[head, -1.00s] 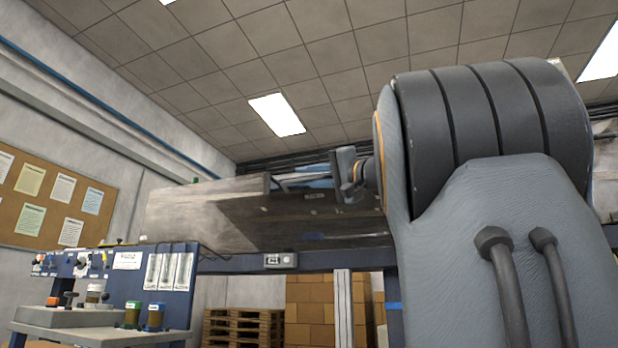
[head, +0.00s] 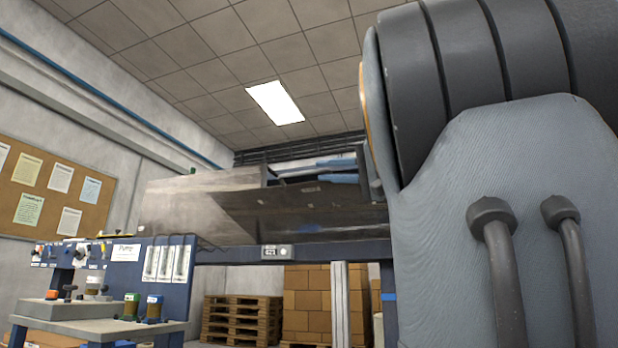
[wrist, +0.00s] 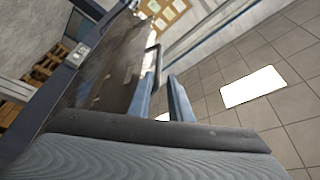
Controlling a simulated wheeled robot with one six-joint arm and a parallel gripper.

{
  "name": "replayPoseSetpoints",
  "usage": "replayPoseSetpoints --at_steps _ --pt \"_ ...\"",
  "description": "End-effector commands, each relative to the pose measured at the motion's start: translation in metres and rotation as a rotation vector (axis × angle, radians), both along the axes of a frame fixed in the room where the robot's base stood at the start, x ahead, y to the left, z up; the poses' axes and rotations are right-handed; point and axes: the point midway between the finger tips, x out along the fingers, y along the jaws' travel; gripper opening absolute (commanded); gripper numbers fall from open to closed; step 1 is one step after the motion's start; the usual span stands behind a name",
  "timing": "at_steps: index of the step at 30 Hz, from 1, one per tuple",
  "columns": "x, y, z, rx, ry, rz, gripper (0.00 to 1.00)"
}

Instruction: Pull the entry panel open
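The entry panel, which I take to be the dark brown-grey sheet (head: 290,210), fronts the machine above a blue beam. It also shows in the wrist view (wrist: 110,75), running diagonally up the picture. A dark bracket-like bar, possibly its handle (wrist: 152,56), stands at the panel's edge just beyond my fingertips. My gripper (wrist: 160,82) has two blue-grey fingers, apart with a gap between them. In the head view my gripper (head: 318,170) lies along the panel's top edge, partly hidden by my arm. Whether a finger touches the bar cannot be told.
A blue beam (head: 225,257) with a small grey box (head: 277,252) runs below the panel. A pump bench (head: 100,325) with bottles stands at the left. Pallets (head: 240,320) and cartons (head: 307,303) stand behind. My arm covers the right side of the head view.

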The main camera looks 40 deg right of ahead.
Motion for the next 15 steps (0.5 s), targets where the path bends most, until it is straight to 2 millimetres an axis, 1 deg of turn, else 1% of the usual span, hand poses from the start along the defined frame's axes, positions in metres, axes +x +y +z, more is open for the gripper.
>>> replayPoseSetpoints --at_steps 15 --pt "-0.029 -0.009 -0.008 -0.001 -0.001 -0.003 0.17"
